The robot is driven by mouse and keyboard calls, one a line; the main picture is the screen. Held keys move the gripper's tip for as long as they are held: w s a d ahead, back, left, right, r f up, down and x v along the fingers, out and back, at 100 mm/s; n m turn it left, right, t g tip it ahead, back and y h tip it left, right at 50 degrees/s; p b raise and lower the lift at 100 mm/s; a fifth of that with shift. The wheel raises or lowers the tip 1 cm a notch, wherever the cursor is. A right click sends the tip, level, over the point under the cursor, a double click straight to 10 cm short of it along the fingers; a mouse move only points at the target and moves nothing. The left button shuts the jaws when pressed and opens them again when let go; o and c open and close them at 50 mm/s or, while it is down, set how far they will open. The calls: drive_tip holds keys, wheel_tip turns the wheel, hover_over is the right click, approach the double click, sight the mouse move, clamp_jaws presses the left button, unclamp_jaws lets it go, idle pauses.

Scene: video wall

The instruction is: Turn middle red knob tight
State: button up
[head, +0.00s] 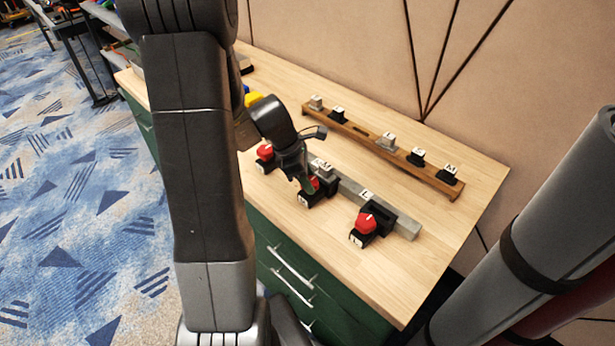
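Three red knobs on black mounts stand in a row along a grey bar (397,219) on the wooden tabletop (420,262). The middle red knob (315,184) is partly hidden by my gripper (306,186), which reaches down to it from the upper left. The fingers are right at the knob, but I cannot tell whether they touch it or are closed on it.
A wooden rack (362,143) with several grey and black lettered blocks lies along the back of the table, near the beige wall (480,60). Green drawers (270,240) are under the tabletop. The tabletop right of the knobs is clear. A patterned blue carpet (80,200) lies at left.

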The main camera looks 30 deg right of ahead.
idle(0.3)
drive_tip(key=m, duration=0.2)
drive_tip(key=m+g+y+p, duration=0.1)
drive_tip(key=m, duration=0.1)
drive_tip(key=shift+w+d+r+m+p, duration=0.1)
drive_tip(key=shift+w+d+m+p, duration=0.05)
drive_tip(key=shift+m+p, duration=0.2)
drive_tip(key=m+y, duration=0.1)
drive_tip(key=m, duration=0.1)
drive_tip(key=m+g+y+p, duration=0.1)
drive_tip(key=m, duration=0.2)
drive_tip(key=shift+d+m, duration=0.15)
drive_tip(key=shift+m, duration=0.1)
drive_tip(key=m+y, duration=0.2)
drive_tip(key=m, duration=0.3)
drive_tip(key=shift+d, duration=0.15)
drive_tip(key=shift+m+t+y+p, duration=0.3)
drive_tip(key=shift+m+y, duration=0.5)
drive_tip(key=shift+m, duration=1.7)
drive_tip(key=o, duration=1)
